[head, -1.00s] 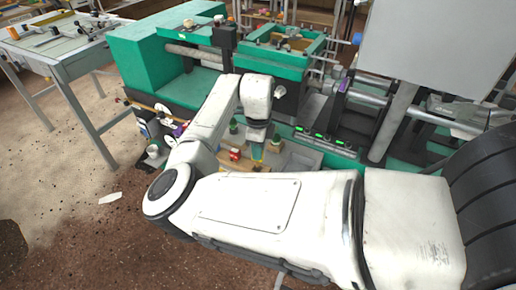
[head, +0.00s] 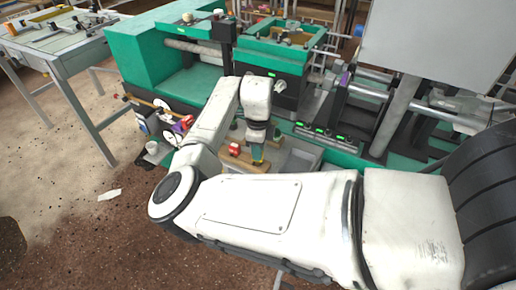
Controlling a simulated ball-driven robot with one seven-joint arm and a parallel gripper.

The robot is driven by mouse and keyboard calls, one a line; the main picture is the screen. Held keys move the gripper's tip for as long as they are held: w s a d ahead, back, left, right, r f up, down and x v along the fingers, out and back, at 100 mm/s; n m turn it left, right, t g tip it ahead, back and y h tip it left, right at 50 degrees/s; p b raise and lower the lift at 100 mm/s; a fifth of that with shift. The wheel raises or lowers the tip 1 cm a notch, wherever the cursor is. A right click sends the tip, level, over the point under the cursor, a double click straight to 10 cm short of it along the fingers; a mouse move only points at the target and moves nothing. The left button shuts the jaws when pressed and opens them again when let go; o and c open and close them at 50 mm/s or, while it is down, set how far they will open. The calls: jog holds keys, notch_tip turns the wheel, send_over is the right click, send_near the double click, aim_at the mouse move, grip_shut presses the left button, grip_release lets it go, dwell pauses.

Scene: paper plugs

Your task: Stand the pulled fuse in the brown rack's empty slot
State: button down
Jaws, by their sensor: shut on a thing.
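My gripper (head: 257,145) hangs from the arm's wrist, pointing down over the right part of the brown rack (head: 232,162). It is shut on a small greenish piece (head: 257,155), which appears to be the pulled fuse. The piece looks roughly upright, with its lower end close to the rack. I cannot tell whether it touches the rack or is in a slot. A red block-like piece (head: 235,149) stands at the rack, left of my gripper. The empty slot cannot be made out, and my own arm hides the rack's near side.
A large green machine (head: 160,50) stands behind the rack. A grey tray (head: 300,157) lies right of the rack. A white cup (head: 152,147) and small items are at the left. A grey table (head: 60,45) stands at the far left, with open floor before it.

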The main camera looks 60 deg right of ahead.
jog(key=shift+f, duration=0.25)
jog(key=shift+f, duration=0.25)
jog(key=c, duration=0.9)
grip_release()
jog(key=shift+o, duration=0.2)
jog(key=shift+r, duration=0.15)
jog(key=shift+r+p, duration=2.7)
jog(key=shift+r, duration=0.7)
